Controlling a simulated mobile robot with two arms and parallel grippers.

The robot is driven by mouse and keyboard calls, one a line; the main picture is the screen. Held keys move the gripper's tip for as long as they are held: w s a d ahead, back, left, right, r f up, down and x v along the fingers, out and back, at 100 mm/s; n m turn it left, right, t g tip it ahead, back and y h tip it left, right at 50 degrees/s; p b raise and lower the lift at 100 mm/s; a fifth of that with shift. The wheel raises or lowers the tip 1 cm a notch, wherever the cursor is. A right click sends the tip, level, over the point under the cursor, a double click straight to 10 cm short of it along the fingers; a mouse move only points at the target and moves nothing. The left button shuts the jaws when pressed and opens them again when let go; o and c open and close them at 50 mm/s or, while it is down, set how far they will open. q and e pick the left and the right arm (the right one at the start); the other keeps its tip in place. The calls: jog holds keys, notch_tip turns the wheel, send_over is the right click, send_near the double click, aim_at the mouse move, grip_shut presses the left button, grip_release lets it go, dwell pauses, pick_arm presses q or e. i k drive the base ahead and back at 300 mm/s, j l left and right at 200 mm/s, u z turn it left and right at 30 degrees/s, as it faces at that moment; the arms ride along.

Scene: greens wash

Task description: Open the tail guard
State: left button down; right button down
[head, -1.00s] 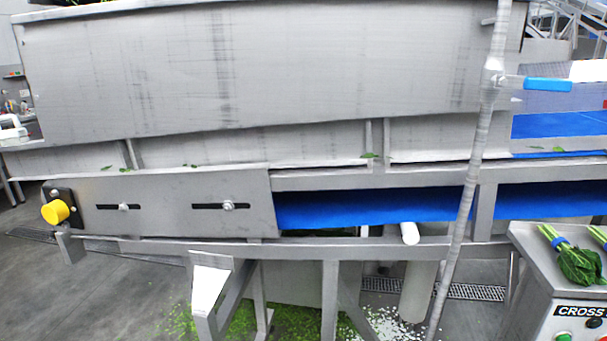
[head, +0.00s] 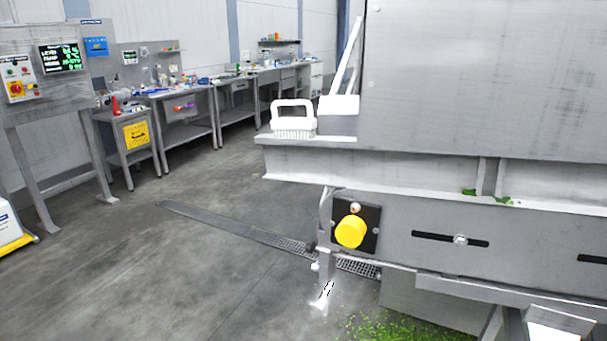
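A grey metal side plate (head: 420,262) with dark slots and bolts covers the near end of the conveyor at the right in the head view. A yellow round knob (head: 350,231) sits on a black square plate (head: 371,223) at its left end. I cannot tell which part is the tail guard; no panel here looks clearly swung open. Neither of my grippers is in view.
A white-handled brush (head: 293,119) rests on a metal ledge (head: 283,140) above the knob. Open floor (head: 150,270) with a drain grate (head: 230,228) lies left. Workbenches (head: 185,92) and a control stand (head: 35,90) stand behind. Green scraps (head: 405,330) lie below the conveyor.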

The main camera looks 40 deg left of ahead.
aim_at(339, 187)
jog(key=j, duration=0.7)
jog(key=k+j, duration=0.1)
jog(key=j, duration=0.6)
jog(key=j+z, duration=0.1)
jog(key=j, duration=0.6)
jog(key=k+j, duration=0.1)
jog(key=j, duration=0.6)
